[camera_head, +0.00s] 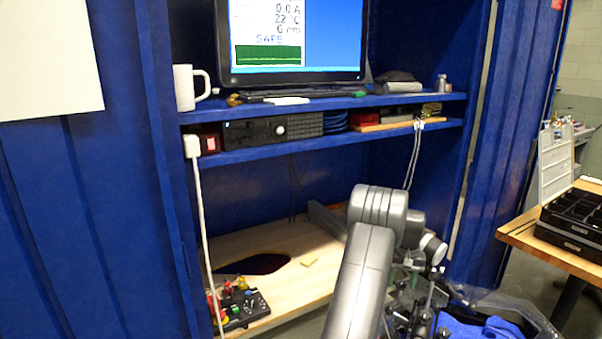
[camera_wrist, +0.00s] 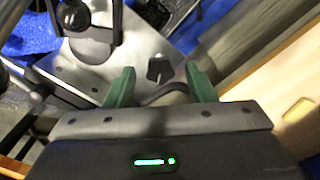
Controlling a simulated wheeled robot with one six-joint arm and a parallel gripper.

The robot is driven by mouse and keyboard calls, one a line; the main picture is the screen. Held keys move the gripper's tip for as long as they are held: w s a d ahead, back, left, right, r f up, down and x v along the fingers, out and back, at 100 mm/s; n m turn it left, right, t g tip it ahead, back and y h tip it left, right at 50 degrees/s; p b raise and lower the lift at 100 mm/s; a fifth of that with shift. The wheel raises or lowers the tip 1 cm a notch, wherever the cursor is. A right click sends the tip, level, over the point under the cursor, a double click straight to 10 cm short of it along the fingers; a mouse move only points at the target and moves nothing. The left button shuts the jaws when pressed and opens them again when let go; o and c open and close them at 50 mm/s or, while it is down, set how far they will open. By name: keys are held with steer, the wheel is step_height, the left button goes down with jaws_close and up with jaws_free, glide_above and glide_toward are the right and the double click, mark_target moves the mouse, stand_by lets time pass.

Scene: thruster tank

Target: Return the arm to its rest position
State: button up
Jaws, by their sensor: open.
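My grey arm (camera_head: 362,285) rises from the bottom of the head view and bends at a thick joint in front of the blue cabinet's lower opening. The gripper end is not clearly seen there. In the wrist view my gripper (camera_wrist: 161,82) shows two green fingers, spread apart with nothing held between them. Beyond the fingers is a grey metal plate (camera_wrist: 120,55) with bolt holes and a black knob (camera_wrist: 159,69). I cannot tell how far the plate is from the fingertips.
The monitor (camera_head: 292,40) reads SAFE. A white mug (camera_head: 185,88) stands on the upper shelf. Below, a wooden worktop (camera_head: 320,272) carries a control box with coloured buttons (camera_head: 240,308). A table with a black tray (camera_head: 575,222) stands at right. Blue cabinet doors flank the opening.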

steer(key=m, duration=0.6)
steer(key=shift+p, duration=0.4)
steer(key=shift+r, duration=0.1)
